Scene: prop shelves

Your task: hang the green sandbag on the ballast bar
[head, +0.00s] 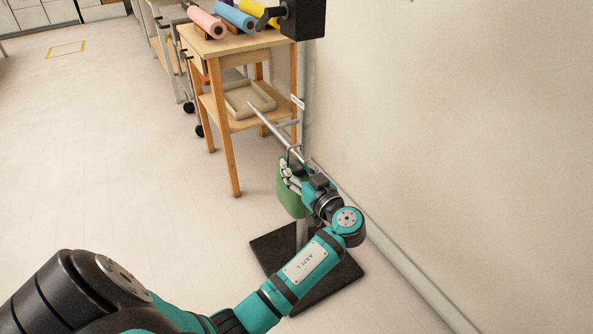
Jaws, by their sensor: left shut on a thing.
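The green sandbag (286,201) is at the middle of the head view, below the near part of the ballast bar. My left gripper (291,178) is shut on the sandbag at its upper part and covers much of it. The ballast bar (267,122) is a pale metal rod that slants from the stand out toward the wooden table. A dark loop (292,149) shows at the bar just above the sandbag; I cannot tell whether it goes around the bar. My right gripper is not in view.
The stand's black base plate (268,250) lies on the floor under my left arm. A wooden table (222,119) with a tray (235,112) on its lower shelf stands behind the bar. Pink (207,22) and blue (234,16) rolls lie on top. A wall is close on the right; floor at left is clear.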

